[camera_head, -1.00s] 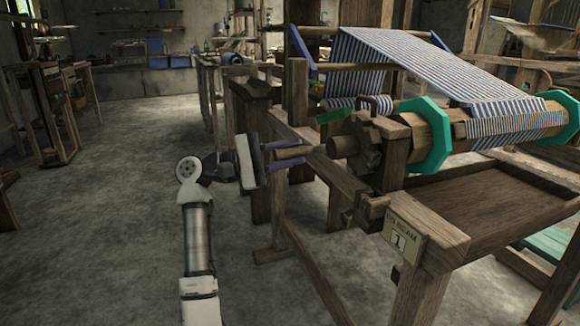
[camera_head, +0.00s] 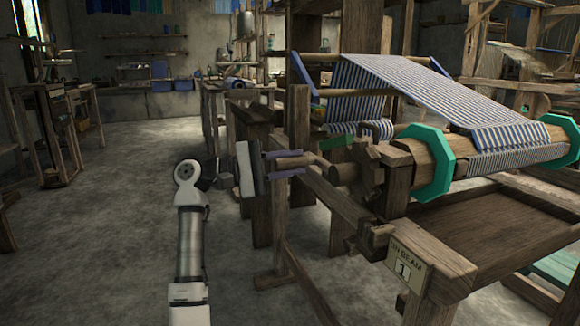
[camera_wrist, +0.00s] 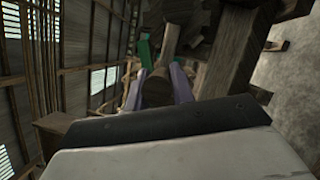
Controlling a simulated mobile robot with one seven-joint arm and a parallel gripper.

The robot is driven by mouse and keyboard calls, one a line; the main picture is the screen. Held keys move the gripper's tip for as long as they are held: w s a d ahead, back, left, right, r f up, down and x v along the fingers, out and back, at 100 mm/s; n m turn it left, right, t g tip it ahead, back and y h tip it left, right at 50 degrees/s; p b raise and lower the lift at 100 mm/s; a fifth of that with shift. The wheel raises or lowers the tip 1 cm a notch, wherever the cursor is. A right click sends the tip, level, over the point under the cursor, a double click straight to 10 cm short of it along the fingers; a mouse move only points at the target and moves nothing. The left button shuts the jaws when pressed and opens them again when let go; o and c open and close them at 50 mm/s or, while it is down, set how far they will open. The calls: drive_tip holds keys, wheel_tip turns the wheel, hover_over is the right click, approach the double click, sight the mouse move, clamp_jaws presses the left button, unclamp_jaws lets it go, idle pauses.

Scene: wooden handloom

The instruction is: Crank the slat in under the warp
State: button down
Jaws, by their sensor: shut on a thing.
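My gripper (camera_head: 287,163) has its two purple fingers shut on a wooden crank handle (camera_head: 293,161) at the near left end of the beam. In the wrist view the fingers lie on both sides of the round handle (camera_wrist: 157,88). The handle sits left of the toothed wooden wheel (camera_head: 372,180). The blue-and-white striped warp (camera_head: 395,80) slopes down to the beam, where striped material is wound between two green octagonal flanges (camera_head: 433,162). A blue strip (camera_head: 510,136) lies across the warp at the beam; I cannot tell whether it is the slat.
A sign with the number 1 (camera_head: 403,268) hangs on the front loom post. A wooden tray (camera_head: 500,225) lies below the beam. A green piece (camera_head: 336,142) is near the wheel. Loom posts stand close behind my gripper. The concrete floor (camera_head: 110,230) at left is clear.

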drive_tip(key=shift+s+r, duration=0.15)
drive_tip(key=shift+r, duration=0.25)
drive_tip(key=c, duration=1.2)
unclamp_jaws()
drive_tip(key=shift+s, duration=0.1)
drive_tip(key=shift+f, duration=0.1)
drive_tip(key=shift+a, duration=0.15)
drive_tip(key=a+f+p, duration=0.2)
drive_tip(key=a+p, duration=0.1)
drive_tip(key=a, duration=1)
drive_tip(key=shift+w+a, duration=0.15)
drive_tip(key=shift+w, duration=0.25)
